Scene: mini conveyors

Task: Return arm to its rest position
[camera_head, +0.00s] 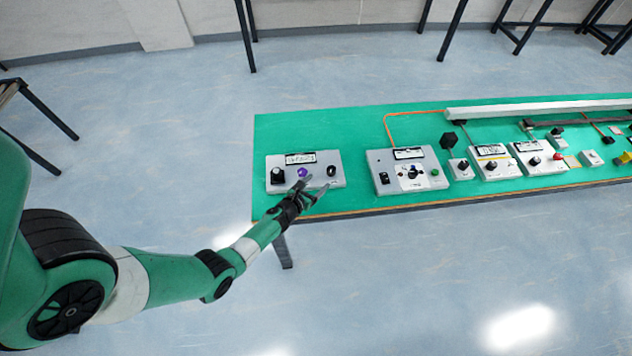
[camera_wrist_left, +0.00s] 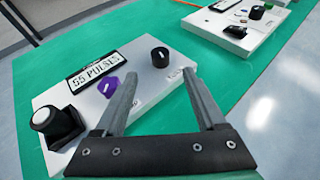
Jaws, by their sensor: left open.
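My left arm reaches in from the left in the head view. Its gripper (camera_head: 316,188) is open and empty, over the front edge of the leftmost control box (camera_head: 338,157). In the left wrist view the two fingers of the left gripper (camera_wrist_left: 163,85) stand apart. Between and beyond them is the white box (camera_wrist_left: 142,68) with a display reading "55 PULSES" (camera_wrist_left: 97,69), a purple knob (camera_wrist_left: 110,87), a black knob (camera_wrist_left: 160,57) and a large black-and-white knob (camera_wrist_left: 55,124). I cannot tell whether a fingertip touches the box. My right gripper is not in view.
The boxes stand on a green-topped table (camera_head: 350,128). A second control box (camera_head: 437,160) is to the right, with several smaller units and a long white conveyor (camera_head: 540,108) beyond. Open floor (camera_head: 400,270) lies in front of the table.

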